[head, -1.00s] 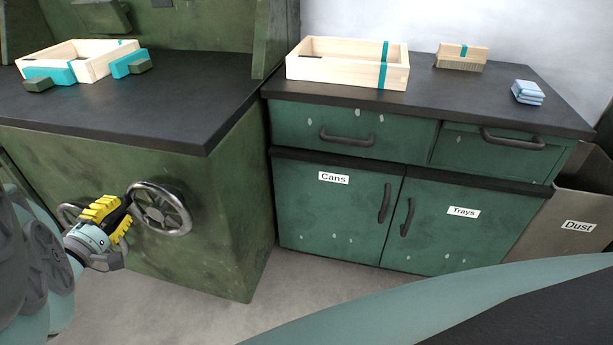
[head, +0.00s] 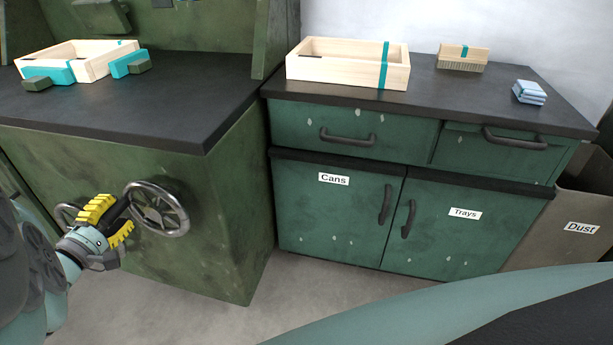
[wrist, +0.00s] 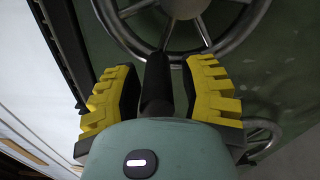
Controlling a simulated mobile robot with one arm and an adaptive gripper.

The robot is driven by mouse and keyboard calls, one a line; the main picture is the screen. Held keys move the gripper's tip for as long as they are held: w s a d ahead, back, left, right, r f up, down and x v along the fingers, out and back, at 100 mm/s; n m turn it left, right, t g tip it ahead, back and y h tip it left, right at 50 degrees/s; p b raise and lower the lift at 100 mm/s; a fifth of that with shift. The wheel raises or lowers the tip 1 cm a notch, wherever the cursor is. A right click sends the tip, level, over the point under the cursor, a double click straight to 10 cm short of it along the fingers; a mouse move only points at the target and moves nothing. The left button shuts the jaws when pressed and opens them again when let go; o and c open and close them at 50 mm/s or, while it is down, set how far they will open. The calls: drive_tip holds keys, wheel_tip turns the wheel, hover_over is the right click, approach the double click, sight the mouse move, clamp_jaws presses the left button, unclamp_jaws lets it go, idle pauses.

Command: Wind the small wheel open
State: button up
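A metal handwheel (head: 160,208) with spokes is on the front of the green bench. A second handwheel (head: 64,216), smaller in the picture, is to its left, partly hidden behind my gripper. My gripper (head: 117,218), with yellow ribbed fingers, is at the left side of the larger-looking wheel. In the wrist view my gripper (wrist: 160,85) has its fingers on both sides of the dark handle (wrist: 157,78) standing out from that wheel (wrist: 228,40). A narrow gap shows between handle and right finger, so the fingers look parted. The other wheel (wrist: 263,140) shows at lower right.
The green bench (head: 215,200) has a dark top with a wooden crate (head: 95,65) and teal-ended pieces. A green cabinet (head: 335,215) stands to the right, bearing another crate (head: 340,72), a brush (head: 462,55) and folded cloths (head: 528,92). Floor shows between them.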

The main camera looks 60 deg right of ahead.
drive_tip(key=shift+o, duration=1.1)
drive_tip(key=shift+a, duration=0.1)
drive_tip(key=v, duration=1.2)
